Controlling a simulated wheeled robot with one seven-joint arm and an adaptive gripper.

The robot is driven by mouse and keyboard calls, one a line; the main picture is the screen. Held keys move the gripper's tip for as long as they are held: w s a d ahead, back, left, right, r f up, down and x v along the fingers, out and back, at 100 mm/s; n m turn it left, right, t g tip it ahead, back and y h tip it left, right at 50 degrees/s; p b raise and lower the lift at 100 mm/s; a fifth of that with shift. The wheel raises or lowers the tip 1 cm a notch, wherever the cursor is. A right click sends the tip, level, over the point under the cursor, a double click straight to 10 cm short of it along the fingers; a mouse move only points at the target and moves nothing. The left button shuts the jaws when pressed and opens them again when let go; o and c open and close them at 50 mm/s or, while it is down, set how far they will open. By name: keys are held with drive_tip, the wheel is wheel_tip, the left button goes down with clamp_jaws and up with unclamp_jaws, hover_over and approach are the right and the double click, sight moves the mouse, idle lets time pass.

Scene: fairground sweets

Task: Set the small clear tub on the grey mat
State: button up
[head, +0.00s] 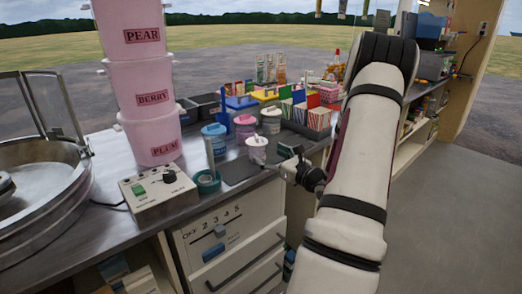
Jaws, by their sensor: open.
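A small pale, whitish tub (257,150) with a pinkish label and something upright in its top stands at the middle of the counter. It looks like the small clear tub. The dark grey mat (238,171) lies flat in front of it, near the counter's front edge. The tub's base is at the mat's back right edge; I cannot tell whether it rests on the mat. My gripper (281,160) is open, just right of the tub at about counter height. A small gap seems to show between them. The fingers are small and partly hidden by my wrist.
Blue-lidded (215,138), pink (245,126) and white (271,120) tubs stand behind. A teal ring-shaped item (207,182) and a control box (158,194) are left of the mat. Pink stacked bins (144,112) stand farther left. Boxes of coloured packets (307,112) stand behind my gripper.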

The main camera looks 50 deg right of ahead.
drive_tip(key=v, duration=0.5)
drive_tip(key=w+a+r+n+g+y, duration=0.1)
drive_tip(key=w+a+r+n+y, duration=0.35)
drive_tip(key=a, duration=0.45)
drive_tip(key=w+a+r+n+y, duration=0.35)
drive_tip(key=a+n+y, duration=0.2)
drive_tip(key=a, duration=0.25)
drive_tip(key=s+a+r+n+g+y, duration=0.1)
drive_tip(key=a+r+n+g+y, duration=0.25)
drive_tip(key=a, duration=0.55)
drive_tip(key=s+a+n+g+y, duration=0.15)
drive_tip(key=a+n+g, duration=0.35)
drive_tip(key=a, duration=0.5)
drive_tip(key=s+a+n+g+h, duration=0.3)
drive_tip(key=s+a+n+g, duration=0.4)
drive_tip(key=s+a+n, duration=0.45)
drive_tip(key=s+d+n+h, duration=0.4)
drive_tip(key=s+n+h, duration=0.3)
drive_tip(key=s, duration=0.4)
drive_tip(key=shift+n+t+h, duration=0.3)
drive_tip(key=shift+n+t, duration=0.05)
drive_tip(key=shift+n, duration=0.55)
